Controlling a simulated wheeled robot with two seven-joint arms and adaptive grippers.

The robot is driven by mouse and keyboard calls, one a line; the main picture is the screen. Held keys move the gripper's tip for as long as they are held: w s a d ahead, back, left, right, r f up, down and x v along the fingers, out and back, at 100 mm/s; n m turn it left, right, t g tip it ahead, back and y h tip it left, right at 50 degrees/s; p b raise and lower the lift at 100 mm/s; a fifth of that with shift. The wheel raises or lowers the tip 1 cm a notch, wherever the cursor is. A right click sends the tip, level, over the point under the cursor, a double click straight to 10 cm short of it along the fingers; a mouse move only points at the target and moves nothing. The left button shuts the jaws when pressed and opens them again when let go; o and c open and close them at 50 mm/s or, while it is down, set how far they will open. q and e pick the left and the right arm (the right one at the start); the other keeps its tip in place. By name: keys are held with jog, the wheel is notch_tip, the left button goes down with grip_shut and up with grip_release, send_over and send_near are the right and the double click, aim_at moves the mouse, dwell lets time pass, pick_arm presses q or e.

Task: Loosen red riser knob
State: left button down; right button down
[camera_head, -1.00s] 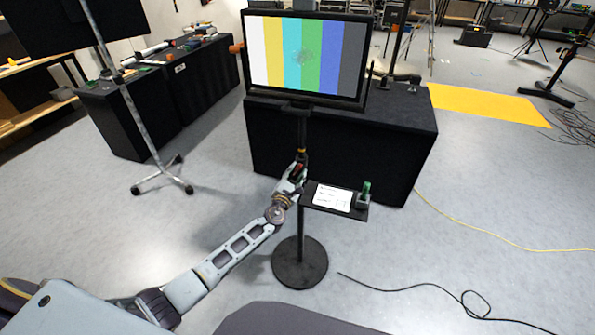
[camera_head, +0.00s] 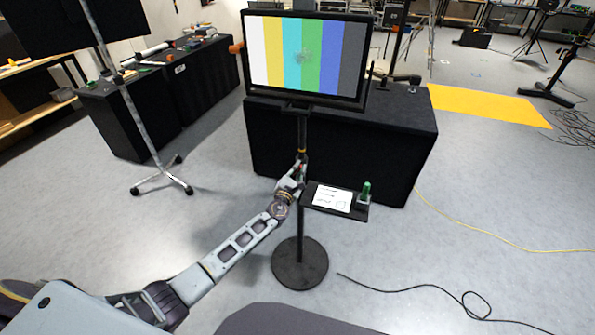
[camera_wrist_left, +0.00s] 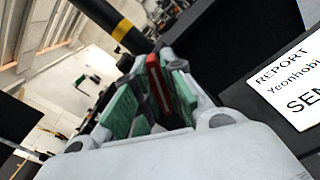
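The red riser knob (camera_wrist_left: 158,84) shows in the left wrist view as a narrow red piece beside the dark stand pole (camera_wrist_left: 110,20) with its yellow band. My left gripper (camera_head: 298,166) is at the pole below the monitor (camera_head: 306,55). The pads and the gripper body hide part of the knob. In the head view the knob is mostly hidden by the gripper. My right gripper is not in view.
A small shelf (camera_head: 313,207) with a white report card (camera_head: 332,199) and a green-topped item (camera_head: 366,191) sits just right of the gripper. The round stand base (camera_head: 300,263) is on the floor. A black-draped table (camera_head: 400,150) stands behind. A black cable (camera_head: 430,287) lies at right.

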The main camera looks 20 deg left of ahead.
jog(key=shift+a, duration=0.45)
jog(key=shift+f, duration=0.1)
